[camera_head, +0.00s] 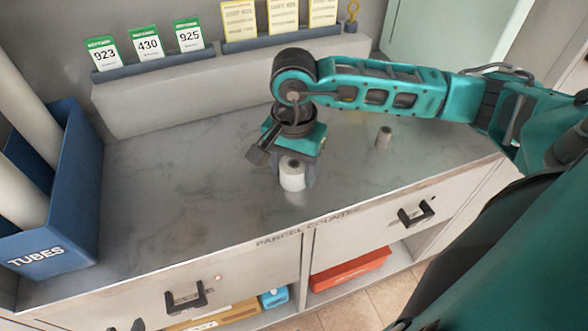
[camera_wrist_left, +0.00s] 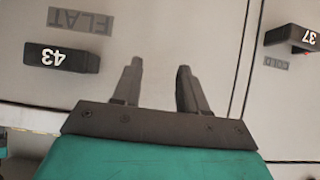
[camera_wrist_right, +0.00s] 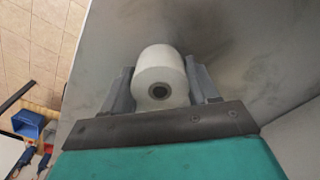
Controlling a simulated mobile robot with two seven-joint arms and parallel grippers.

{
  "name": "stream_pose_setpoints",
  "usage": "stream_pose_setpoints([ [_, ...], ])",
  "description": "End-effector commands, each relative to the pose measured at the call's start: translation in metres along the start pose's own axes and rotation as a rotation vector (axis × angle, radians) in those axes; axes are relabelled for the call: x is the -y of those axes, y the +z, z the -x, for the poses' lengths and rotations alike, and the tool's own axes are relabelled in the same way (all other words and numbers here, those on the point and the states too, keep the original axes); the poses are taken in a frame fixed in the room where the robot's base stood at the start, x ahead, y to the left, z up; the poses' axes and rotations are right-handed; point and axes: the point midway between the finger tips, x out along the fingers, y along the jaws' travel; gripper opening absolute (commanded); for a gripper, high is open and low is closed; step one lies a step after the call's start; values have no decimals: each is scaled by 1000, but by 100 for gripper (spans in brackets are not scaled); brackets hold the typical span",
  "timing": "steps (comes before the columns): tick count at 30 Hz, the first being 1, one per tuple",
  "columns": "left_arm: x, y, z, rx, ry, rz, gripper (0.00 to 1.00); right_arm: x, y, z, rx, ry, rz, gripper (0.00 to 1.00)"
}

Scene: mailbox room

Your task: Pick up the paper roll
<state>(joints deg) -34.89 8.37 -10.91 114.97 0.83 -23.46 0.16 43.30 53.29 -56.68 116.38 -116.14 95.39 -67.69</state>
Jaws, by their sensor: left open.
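The white paper roll (camera_head: 292,174) stands upright on the grey parcel counter, under my right gripper (camera_head: 297,168). In the right wrist view, the roll (camera_wrist_right: 160,72) is between the two fingers of my right gripper (camera_wrist_right: 160,88), its round end with a dark core facing the camera. The fingers are very close to its sides, and I cannot tell whether they press on it. My left gripper (camera_wrist_left: 158,80) is open and empty in the left wrist view, in front of grey drawer fronts.
A blue tubes bin (camera_head: 75,190) with long white tubes stands at the counter's left. A ledge (camera_head: 150,95) with numbered cards runs along the back. The counter left of the roll is clear.

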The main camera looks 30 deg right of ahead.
Motion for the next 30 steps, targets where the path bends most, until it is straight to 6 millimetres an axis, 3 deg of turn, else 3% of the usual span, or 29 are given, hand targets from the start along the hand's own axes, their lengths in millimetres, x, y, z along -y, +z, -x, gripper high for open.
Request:
stream_pose_setpoints([
  [10,0,0,0,-1,0,0,43,0,0,0,0,0,0,26],
  [22,0,-1,0,-1,-1,0,43,1,-1,9,-2,-2,-1,26],
  [26,1,-3,2,-4,-2,-1,43,1,-1,25,-3,-4,0,26],
  [30,2,-6,3,-8,-4,-3,43,1,-1,54,-3,-6,-1,26],
])
